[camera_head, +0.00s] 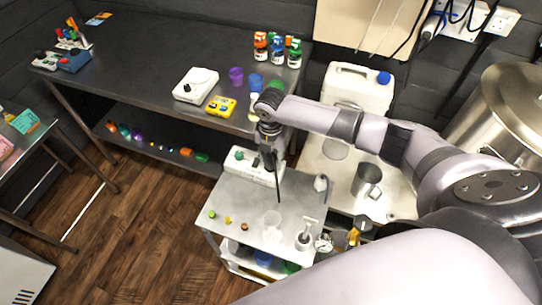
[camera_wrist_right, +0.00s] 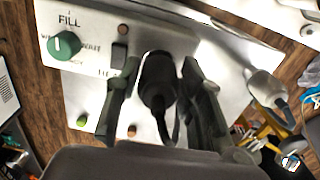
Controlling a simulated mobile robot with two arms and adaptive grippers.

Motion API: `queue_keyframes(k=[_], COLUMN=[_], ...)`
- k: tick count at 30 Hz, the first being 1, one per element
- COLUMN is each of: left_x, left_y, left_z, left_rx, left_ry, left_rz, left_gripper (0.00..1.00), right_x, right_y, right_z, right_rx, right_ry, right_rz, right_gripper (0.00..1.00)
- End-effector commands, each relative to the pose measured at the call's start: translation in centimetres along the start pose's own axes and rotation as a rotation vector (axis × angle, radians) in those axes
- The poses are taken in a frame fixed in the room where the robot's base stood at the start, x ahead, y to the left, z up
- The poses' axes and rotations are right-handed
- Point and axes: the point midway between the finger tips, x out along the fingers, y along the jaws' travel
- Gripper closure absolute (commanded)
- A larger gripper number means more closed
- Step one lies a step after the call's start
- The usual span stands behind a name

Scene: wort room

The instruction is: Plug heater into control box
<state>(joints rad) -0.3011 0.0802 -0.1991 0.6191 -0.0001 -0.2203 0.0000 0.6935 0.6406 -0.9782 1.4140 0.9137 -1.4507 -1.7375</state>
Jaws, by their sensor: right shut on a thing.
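The white control box (camera_head: 250,166) stands on the small metal cart below my right gripper (camera_head: 268,158). In the right wrist view, its panel (camera_wrist_right: 92,25) shows a green FILL knob (camera_wrist_right: 65,45) and a dark switch (camera_wrist_right: 119,52). My right gripper (camera_wrist_right: 158,85) is shut on a black plug (camera_wrist_right: 157,72), with a finger on each side. The plug is over the box's front area; I cannot tell whether it touches a socket, as the plug hides that spot. A dark cable hangs below it. The heater's body is not clearly identifiable. My left gripper is out of view.
The cart top (camera_head: 230,200) holds small coloured pieces, a clear beaker (camera_head: 272,222) and a white-handled item (camera_head: 306,235). A grey piece (camera_head: 320,184) sits at its right edge. The dark bench (camera_head: 150,60) is behind, with a white scale (camera_head: 196,85). A large steel kettle (camera_head: 500,110) stands right.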

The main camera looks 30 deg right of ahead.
Motion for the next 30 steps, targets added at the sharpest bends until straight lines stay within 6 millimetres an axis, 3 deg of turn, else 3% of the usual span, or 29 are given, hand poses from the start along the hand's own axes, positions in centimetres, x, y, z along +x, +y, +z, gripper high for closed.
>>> queue_keyframes(k=[30], left_x=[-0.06], left_y=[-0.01], left_z=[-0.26], left_rx=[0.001], left_ry=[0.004], left_rz=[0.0], left_gripper=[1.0], right_x=[0.59], right_y=[0.01], right_z=[0.04], right_rx=[0.0], right_ry=[0.0], right_rz=[0.0], right_gripper=[0.94])
